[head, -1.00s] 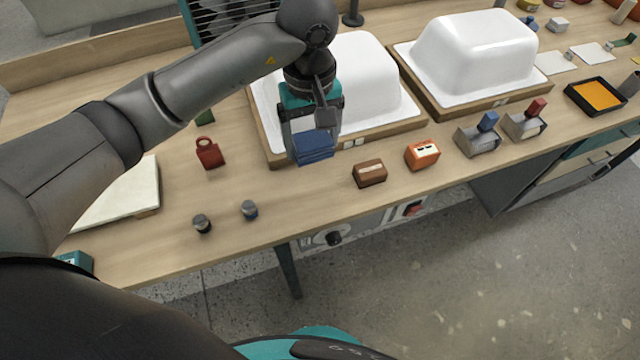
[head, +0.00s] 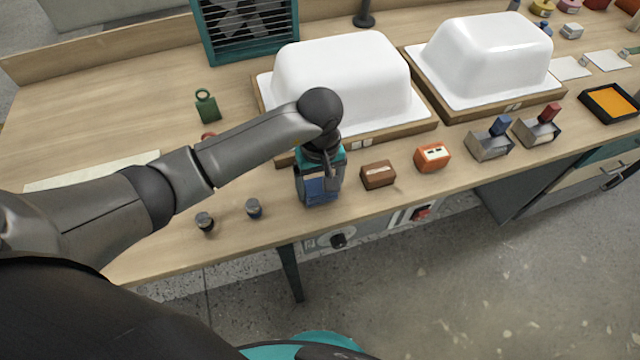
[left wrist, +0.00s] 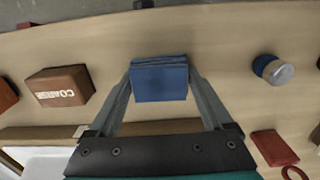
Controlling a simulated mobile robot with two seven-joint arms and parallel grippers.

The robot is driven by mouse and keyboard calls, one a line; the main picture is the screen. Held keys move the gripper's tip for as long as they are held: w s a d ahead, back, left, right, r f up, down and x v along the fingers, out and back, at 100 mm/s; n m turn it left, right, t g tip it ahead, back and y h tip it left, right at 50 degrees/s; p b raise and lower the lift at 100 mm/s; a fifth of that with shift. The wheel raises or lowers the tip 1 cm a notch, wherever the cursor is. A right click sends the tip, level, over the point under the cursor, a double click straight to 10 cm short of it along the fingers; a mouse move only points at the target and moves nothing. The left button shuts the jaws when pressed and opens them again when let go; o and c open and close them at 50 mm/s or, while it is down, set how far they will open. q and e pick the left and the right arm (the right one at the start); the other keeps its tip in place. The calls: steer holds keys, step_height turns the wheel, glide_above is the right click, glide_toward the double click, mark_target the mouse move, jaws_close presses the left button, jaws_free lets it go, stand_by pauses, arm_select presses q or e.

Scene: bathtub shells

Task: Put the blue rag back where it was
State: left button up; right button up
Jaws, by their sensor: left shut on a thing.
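My left gripper (head: 321,198) is shut on the blue rag (head: 316,188), a folded block. In the head view it is near the front edge of the bench, left of the brown block. In the left wrist view the blue rag (left wrist: 160,80) sits between the two fingers of the left gripper (left wrist: 161,84). Bare wood shows around it; I cannot tell whether it touches the bench. My right gripper is not in view.
A brown block (head: 378,174) marked COARSE and an orange block (head: 432,157) stand to the right. Two small knobs (head: 253,207) stand to the left. White tub shells (head: 345,75) on wooden boards lie behind. A green padlock-shaped tag (head: 207,107) stands farther back.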

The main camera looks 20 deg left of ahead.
mark_target(320, 185)
arm_select(q)
steer(key=shift+f, duration=0.15)
steer(key=o, duration=1.1)
steer(key=shift+r, duration=0.25)
step_height(320, 185, up, 12)
steer(key=shift+p, duration=0.7)
